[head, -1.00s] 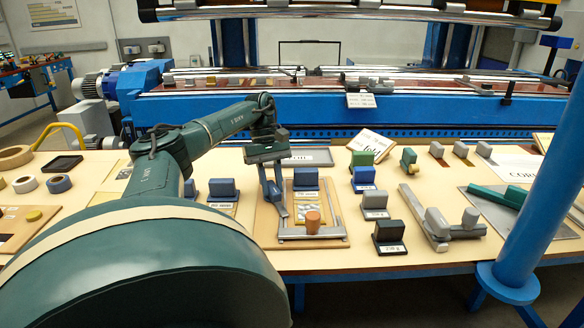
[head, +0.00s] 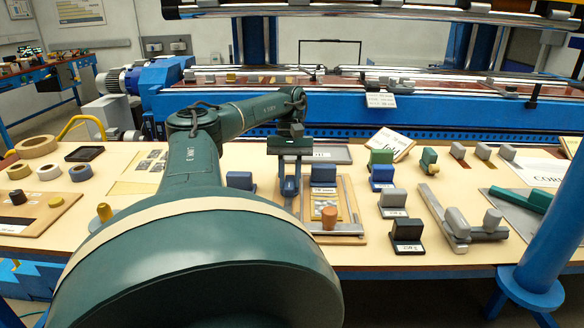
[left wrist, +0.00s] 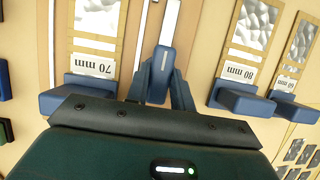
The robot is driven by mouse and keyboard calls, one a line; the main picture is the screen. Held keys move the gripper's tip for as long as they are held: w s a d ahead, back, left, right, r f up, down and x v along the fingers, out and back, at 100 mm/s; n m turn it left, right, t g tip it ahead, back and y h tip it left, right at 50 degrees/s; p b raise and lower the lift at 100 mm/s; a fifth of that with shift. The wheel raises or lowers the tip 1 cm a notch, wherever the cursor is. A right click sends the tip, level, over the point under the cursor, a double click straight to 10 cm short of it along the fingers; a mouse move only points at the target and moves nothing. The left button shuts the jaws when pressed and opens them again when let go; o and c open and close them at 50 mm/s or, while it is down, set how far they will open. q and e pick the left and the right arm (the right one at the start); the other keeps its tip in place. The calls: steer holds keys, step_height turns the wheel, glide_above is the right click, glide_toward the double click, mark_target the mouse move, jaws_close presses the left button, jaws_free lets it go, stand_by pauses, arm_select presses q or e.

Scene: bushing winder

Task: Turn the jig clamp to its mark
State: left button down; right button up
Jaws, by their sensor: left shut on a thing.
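My left gripper (head: 290,192) points down at the left side of the wooden jig board (head: 352,192). In the left wrist view, its fingers (left wrist: 160,88) are shut on a blue handle (left wrist: 161,68), which I take as the jig clamp's. A pale metal bar (left wrist: 171,18) runs away from the handle. The board carries metal rails (head: 347,228) and a copper-brown knob (head: 329,218). A blue block (head: 323,174) stands at its back; the left wrist view shows it with a 70 mm label (left wrist: 95,68). I cannot make out the mark. My right gripper is not in view.
A black block (head: 407,233), a grey block (head: 393,200) and a grey angle piece (head: 446,218) lie to the right. A blue post (head: 545,200) rises at the right front.

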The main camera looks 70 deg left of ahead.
mark_target(291, 181)
arm_select(q)
steer(key=c, duration=1.2)
jaws_free()
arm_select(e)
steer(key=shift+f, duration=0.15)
arm_select(q)
steer(key=p+v, duration=0.3)
steer(key=v, duration=0.1)
steer(key=shift+w+r, duration=0.1)
steer(key=shift+r, duration=0.3)
steer(key=p+v, duration=0.6)
steer(key=v, duration=0.1)
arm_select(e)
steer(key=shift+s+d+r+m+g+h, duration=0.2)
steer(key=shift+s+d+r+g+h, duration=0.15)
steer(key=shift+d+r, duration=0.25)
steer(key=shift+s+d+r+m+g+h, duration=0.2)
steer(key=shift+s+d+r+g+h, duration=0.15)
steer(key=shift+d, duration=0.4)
arm_select(q)
steer(key=shift+a+r, duration=0.1)
steer(key=shift+a, duration=0.05)
